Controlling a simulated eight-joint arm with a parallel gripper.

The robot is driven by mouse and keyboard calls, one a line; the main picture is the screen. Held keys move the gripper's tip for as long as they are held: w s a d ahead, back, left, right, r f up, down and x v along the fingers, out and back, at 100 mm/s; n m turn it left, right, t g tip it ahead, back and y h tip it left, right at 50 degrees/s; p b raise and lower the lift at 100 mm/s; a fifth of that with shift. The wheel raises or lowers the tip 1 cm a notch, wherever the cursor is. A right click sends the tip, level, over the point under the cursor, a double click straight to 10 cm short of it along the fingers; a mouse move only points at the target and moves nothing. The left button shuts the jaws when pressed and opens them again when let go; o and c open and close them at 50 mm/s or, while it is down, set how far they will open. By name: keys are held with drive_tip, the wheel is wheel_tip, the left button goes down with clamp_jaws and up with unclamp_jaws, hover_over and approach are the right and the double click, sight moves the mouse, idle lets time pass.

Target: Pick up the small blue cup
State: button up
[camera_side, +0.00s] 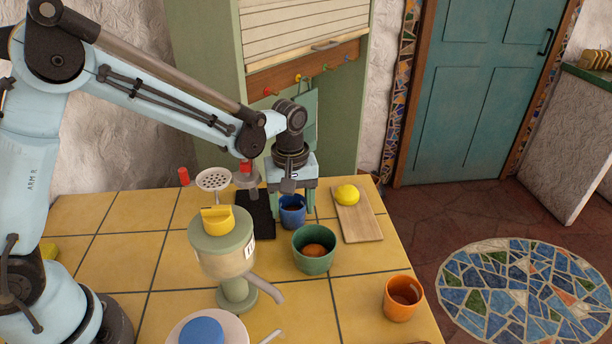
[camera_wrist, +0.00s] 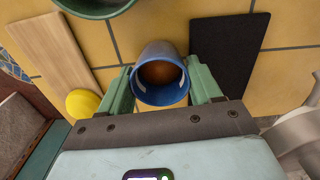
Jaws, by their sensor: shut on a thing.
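The small blue cup (camera_side: 292,211) is upright near the back edge of the yellow tiled counter, under my gripper (camera_side: 292,200). In the wrist view the blue cup (camera_wrist: 161,75) sits between the two green fingers of my gripper (camera_wrist: 160,90), with its open mouth and brownish inside showing. The fingers are shut on the cup from both sides. I cannot tell whether the cup's base touches the counter.
A green bowl (camera_side: 312,261) with an orange thing inside stands just in front. A wooden board (camera_side: 360,225) with a yellow fruit (camera_side: 347,194) lies to the right, a dark mat (camera_side: 258,220) to the left. An orange cup (camera_side: 402,298) and a green juicer-like device (camera_side: 223,255) stand nearer.

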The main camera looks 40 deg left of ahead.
drive_tip(key=shift+r, duration=0.15)
drive_tip(key=shift+r, duration=0.65)
wheel_tip(320, 180, up, 2)
drive_tip(key=shift+r, duration=0.25)
drive_tip(key=s+d+r, duration=0.7)
drive_tip(key=d, duration=0.2)
drive_tip(key=w+d, duration=0.6)
drive_tip(key=d, duration=0.3)
drive_tip(key=shift+m, duration=0.3)
drive_tip(key=w+a+f, duration=0.4)
drive_tip(key=w, duration=0.1)
drive_tip(key=w+a+f, duration=0.2)
drive_tip(key=w, duration=0.1)
drive_tip(key=shift+w+a, duration=0.1)
drive_tip(key=shift+a, duration=0.25)
drive_tip(key=shift+w+a+f, duration=0.1)
drive_tip(key=shift+f, duration=1.9)
